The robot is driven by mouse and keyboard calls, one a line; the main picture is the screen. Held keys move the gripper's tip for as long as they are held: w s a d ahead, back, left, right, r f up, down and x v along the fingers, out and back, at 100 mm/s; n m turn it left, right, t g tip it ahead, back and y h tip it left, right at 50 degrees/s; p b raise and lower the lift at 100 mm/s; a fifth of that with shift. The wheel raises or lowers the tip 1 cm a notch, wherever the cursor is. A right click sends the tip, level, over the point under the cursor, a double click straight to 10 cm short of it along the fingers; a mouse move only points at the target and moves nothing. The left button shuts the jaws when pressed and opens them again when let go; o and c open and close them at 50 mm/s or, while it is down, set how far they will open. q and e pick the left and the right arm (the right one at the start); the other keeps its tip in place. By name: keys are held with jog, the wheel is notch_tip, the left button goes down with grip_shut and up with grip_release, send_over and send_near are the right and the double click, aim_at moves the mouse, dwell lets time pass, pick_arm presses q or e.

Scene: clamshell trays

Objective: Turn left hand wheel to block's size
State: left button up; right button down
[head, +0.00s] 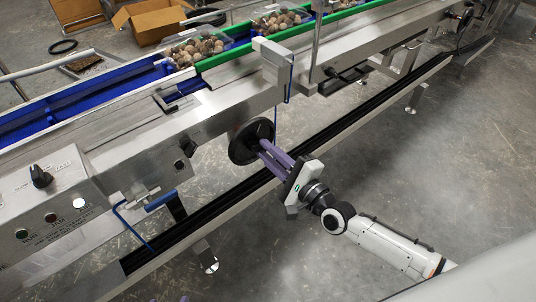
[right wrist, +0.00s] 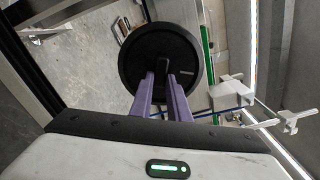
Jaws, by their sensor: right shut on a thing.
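A round black hand wheel (head: 246,142) sits on the near side of the conveyor, at the middle of the head view. It also shows in the right wrist view (right wrist: 158,42), facing the camera. My right gripper (head: 266,147) reaches it from the lower right. Its purple fingers (right wrist: 161,80) are close together at the lower middle of the wheel, apparently shut on the wheel's handle, which the fingers mostly hide. My left gripper is not in view. I cannot make out the block that the task names.
The conveyor has a blue belt (head: 35,122), a green rail (head: 232,55) and several trays of brown round items (head: 195,50). A control panel with a black knob (head: 40,176) is at the left. A cardboard box (head: 152,20) stands behind. A long lower rail (head: 228,203) runs below the wheel.

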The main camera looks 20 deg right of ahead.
jog(key=shift+f+m+b, duration=0.2)
jog(key=shift+m+b, duration=0.4)
jog(key=shift+m, duration=0.7)
jog(key=c, duration=1.7)
grip_release()
jog(key=v, duration=1)
jog(key=shift+s+r+p, duration=0.1)
jog(key=shift+s+p, duration=0.1)
jog(key=shift+p, duration=0.15)
